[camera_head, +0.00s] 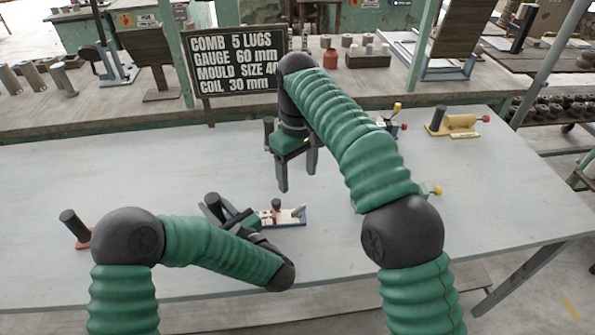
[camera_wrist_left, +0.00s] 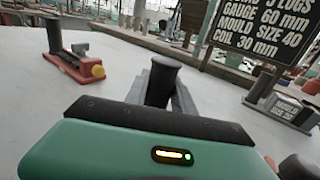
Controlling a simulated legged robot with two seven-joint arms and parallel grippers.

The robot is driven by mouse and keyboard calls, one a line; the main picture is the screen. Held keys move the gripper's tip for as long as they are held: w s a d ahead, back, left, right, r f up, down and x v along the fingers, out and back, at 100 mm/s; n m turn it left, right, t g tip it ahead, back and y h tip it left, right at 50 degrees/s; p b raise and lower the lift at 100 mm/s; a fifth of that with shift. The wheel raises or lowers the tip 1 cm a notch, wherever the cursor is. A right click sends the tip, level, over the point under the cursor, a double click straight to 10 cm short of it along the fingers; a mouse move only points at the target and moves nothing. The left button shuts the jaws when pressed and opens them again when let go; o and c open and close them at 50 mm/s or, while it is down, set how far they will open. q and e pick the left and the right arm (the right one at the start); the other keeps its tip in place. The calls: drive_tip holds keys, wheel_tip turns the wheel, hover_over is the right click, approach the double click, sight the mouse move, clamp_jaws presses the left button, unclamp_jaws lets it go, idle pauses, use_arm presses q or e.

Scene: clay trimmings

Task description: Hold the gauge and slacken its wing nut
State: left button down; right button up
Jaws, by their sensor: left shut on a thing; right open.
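The gauge (camera_head: 291,217) nearest my arms has a pale, blue-edged plate, a small red-brown upright piece and a grey lever-like piece; I cannot tell which is the wing nut. My left gripper (camera_head: 217,210) is shut on its dark post at the left end. In the left wrist view the black post (camera_wrist_left: 162,82) stands between the grey fingers. My left forearm hides part of the gauge. My right gripper (camera_head: 297,172) is open and empty, fingers pointing down, above and behind the gauge.
A red gauge (camera_head: 76,229) stands at the left and a yellow one (camera_head: 458,122) at the back right. Others, partly hidden, stand behind my right arm. A sign (camera_head: 233,63) rises at the back, reading "GAUGE 60 mm" and "MOULD SIZE 40". The table's left middle is clear.

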drive_tip(key=shift+r, duration=0.4)
use_arm(q)
drive_tip(key=c, duration=1)
unclamp_jaws()
